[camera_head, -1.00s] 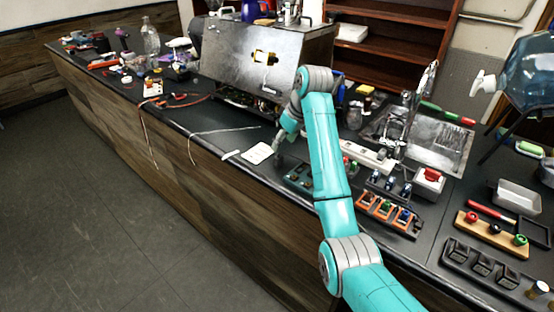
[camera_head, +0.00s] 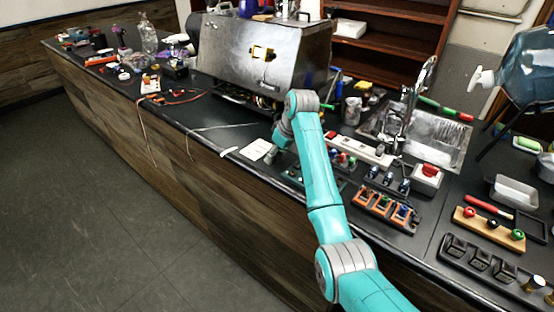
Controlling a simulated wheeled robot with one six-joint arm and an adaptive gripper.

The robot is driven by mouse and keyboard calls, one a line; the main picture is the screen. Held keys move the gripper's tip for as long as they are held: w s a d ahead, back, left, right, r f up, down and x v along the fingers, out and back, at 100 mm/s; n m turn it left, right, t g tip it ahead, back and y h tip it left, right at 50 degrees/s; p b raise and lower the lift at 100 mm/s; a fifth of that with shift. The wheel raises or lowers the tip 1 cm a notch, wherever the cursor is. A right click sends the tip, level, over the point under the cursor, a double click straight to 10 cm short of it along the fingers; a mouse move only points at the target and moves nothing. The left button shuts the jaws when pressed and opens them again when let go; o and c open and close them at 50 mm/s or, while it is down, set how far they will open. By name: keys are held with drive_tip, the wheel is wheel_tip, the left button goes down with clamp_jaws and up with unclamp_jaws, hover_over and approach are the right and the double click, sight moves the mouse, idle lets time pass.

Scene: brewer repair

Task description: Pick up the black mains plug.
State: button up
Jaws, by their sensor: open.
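My gripper (camera_head: 271,155) is low over the dark counter, just right of a white card and in front of the steel brewer. It is small and partly hidden by my teal arm, and its jaws are open. I cannot make out the black mains plug for certain; it may be hidden behind my arm or lost against the dark counter. A pale cable (camera_head: 222,127) lies on the counter left of my gripper, with one end hanging over the front edge. A white power strip (camera_head: 372,153) with a red switch lies to the right, behind my arm.
The steel brewer (camera_head: 262,52) stands behind my gripper. The white card (camera_head: 257,150) lies near the counter's front edge. Racks with coloured parts (camera_head: 385,205), a red-button box (camera_head: 427,177) and a sink (camera_head: 440,143) are to the right.

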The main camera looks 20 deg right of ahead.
clamp_jaws()
drive_tip(key=shift+r, duration=0.1)
